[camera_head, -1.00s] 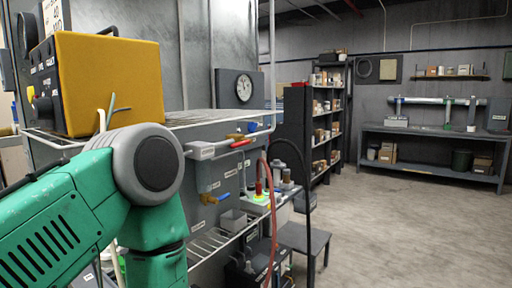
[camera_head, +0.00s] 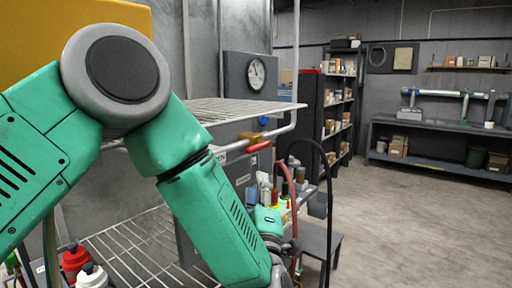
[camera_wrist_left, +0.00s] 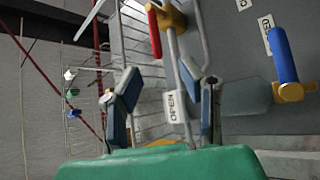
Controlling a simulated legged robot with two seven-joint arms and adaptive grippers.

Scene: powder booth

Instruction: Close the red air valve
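The red air valve's handle (camera_head: 258,147) shows in the head view on the pipe at the front of the wire shelf, with its brass body (camera_head: 250,137) beside it. In the left wrist view the red handle (camera_wrist_left: 154,35) and brass body (camera_wrist_left: 173,15) are at the top, beyond the fingertips and apart from them. My left gripper (camera_wrist_left: 163,85) is open, with nothing between its two fingers. A white OPEN tag (camera_wrist_left: 175,107) shows between the fingers. In the head view my left arm hides much of the panel below the valve. My right gripper is not in view.
A blue-handled valve (camera_wrist_left: 283,55) is on the right in the left wrist view. The wire shelf (camera_head: 235,108) is close to my arm. A red hose (camera_head: 291,195) and a black hose (camera_head: 326,180) hang near the wrist. Open floor (camera_head: 410,225) lies to the right.

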